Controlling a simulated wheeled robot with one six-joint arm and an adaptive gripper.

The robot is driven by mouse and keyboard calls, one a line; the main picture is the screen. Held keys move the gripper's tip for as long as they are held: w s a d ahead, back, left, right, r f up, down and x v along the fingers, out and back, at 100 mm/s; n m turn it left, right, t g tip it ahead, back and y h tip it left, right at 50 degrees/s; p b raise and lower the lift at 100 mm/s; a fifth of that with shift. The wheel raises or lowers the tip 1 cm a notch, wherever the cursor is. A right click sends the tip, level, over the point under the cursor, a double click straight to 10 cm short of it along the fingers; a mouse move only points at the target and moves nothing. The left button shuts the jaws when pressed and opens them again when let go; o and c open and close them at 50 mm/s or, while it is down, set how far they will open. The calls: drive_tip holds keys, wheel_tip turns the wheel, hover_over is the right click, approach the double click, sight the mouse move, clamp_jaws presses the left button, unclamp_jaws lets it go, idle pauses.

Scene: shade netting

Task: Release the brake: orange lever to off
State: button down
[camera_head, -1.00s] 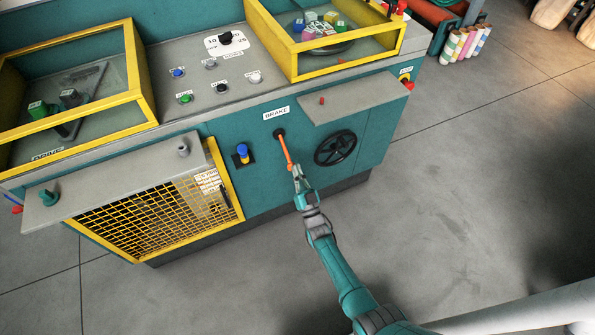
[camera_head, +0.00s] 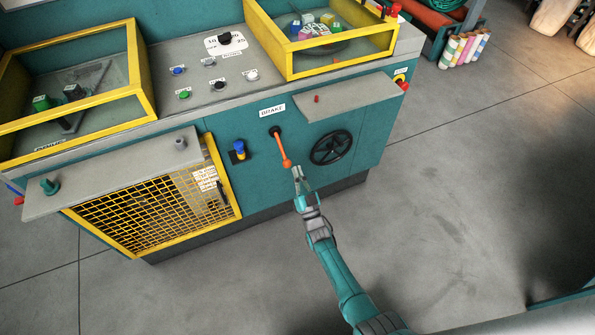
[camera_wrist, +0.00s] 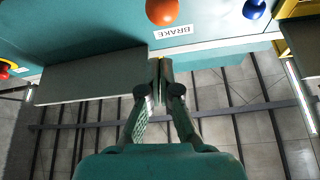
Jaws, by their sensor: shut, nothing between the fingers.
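The orange brake lever (camera_head: 282,149) slants down and slightly right from a dark pivot on the teal machine front, below the white BRAKE label (camera_head: 272,110). Its knob end hangs just above and left of my gripper (camera_head: 297,172). My gripper is shut and empty; contact with the lever cannot be told in the head view. In the wrist view, the orange knob (camera_wrist: 162,11) is at the top edge, apart from my shut fingertips (camera_wrist: 160,66). The BRAKE label also shows there (camera_wrist: 173,32). No off marking is readable.
A grey shelf (camera_head: 350,98) juts out above a black handwheel (camera_head: 332,148) right of the lever. A blue-knobbed control (camera_head: 239,150) and a yellow mesh guard (camera_head: 150,210) lie to the left. The floor (camera_head: 440,200) at right is clear.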

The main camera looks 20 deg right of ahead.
drive_tip(key=s+f, duration=0.4)
drive_tip(key=f, duration=0.3)
drive_tip(key=shift+a, duration=0.25)
drive_tip(key=shift+s, duration=0.1)
drive_tip(key=s+a+n+g+y, duration=0.1)
drive_tip(key=s+a+g, duration=0.1)
drive_tip(key=s, duration=1.2)
drive_tip(key=s+a+n+g, duration=0.1)
drive_tip(key=s+a+g, duration=0.1)
drive_tip(key=s, duration=1.1)
drive_tip(key=s+r+g, duration=0.2)
drive_tip(key=s+r, duration=0.7)
drive_tip(key=r, duration=0.3)
drive_tip(key=s+a+r+n+g, duration=0.1)
drive_tip(key=s+r+g, duration=0.1)
drive_tip(key=s+r, duration=0.8)
wheel_tip(320, 180, up, 3)
drive_tip(key=shift+s+r+y, duration=0.1)
drive_tip(key=shift+s+y, duration=0.15)
drive_tip(key=shift+y, duration=0.05)
